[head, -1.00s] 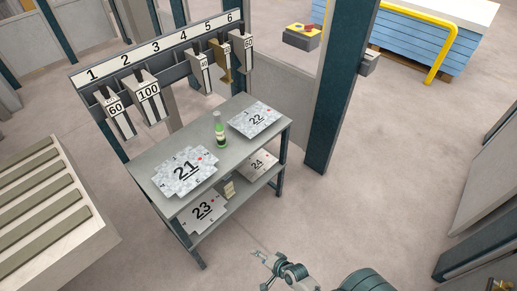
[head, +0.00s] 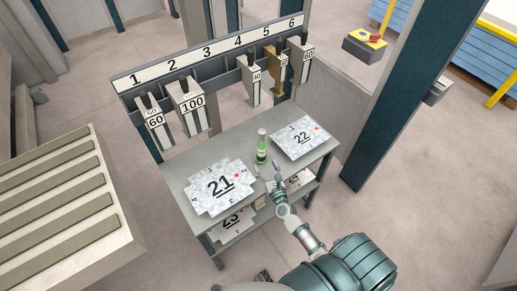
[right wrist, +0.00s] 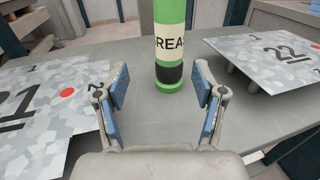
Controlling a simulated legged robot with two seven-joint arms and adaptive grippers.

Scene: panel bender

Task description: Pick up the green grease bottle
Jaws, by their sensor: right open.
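The green grease bottle (head: 262,148) stands upright on the grey table top between plates 21 and 22. In the right wrist view the bottle (right wrist: 170,45) is straight ahead, its white label partly readable and its top out of frame. My right gripper (head: 269,171) is at the table's front edge, just in front of the bottle. Its two blue-padded fingers (right wrist: 160,80) are open, one on each side of the line to the bottle. Nothing is between the fingers, and the bottle is a little beyond the tips. I cannot make out my left gripper.
Plate 21 (head: 221,184) lies left of the bottle and plate 22 (head: 301,137) right of it, both close by. A tool rack (head: 208,54) numbered 1 to 6 stands behind the table (head: 240,137). A dark post (head: 393,92) rises at the right.

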